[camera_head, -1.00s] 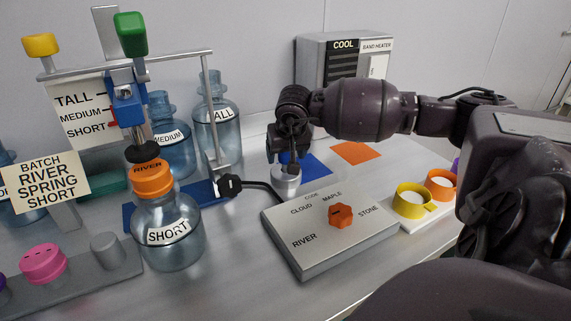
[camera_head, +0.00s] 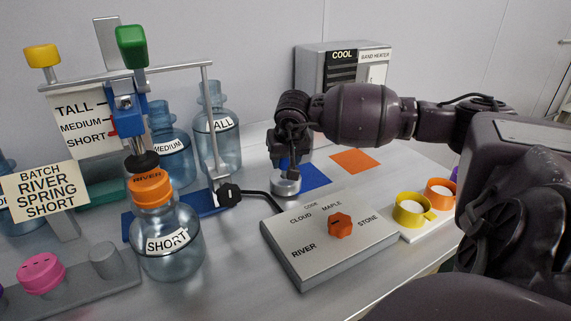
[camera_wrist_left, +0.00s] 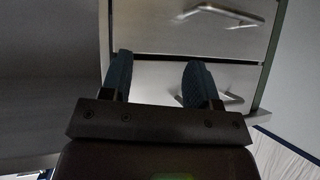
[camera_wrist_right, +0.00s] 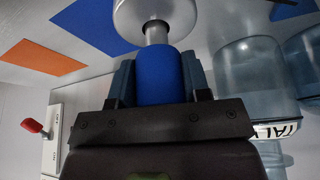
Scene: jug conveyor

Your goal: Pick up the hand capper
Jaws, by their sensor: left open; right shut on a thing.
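The hand capper has a silver cup-shaped head (camera_head: 286,185) and a blue handle, which the right wrist view shows clearly (camera_wrist_right: 160,75). My right gripper (camera_head: 290,163) is shut around the blue handle from above, with one finger on each side. The capper is upright, head down, at the edge of a blue mat (camera_head: 310,175). I cannot tell whether its head touches the table. In the head view the handle is mostly hidden by the gripper. My left gripper (camera_wrist_left: 160,70) is open and empty in front of drawers (camera_wrist_left: 195,25), outside the head view.
A dial box (camera_head: 330,235) stands in front of the capper. The capping stand with a SHORT jug (camera_head: 167,245) is at left, with TALL (camera_head: 217,130) and MEDIUM (camera_head: 172,150) jugs behind. An orange mat (camera_head: 355,161) and a tray with rings (camera_head: 425,222) are at right.

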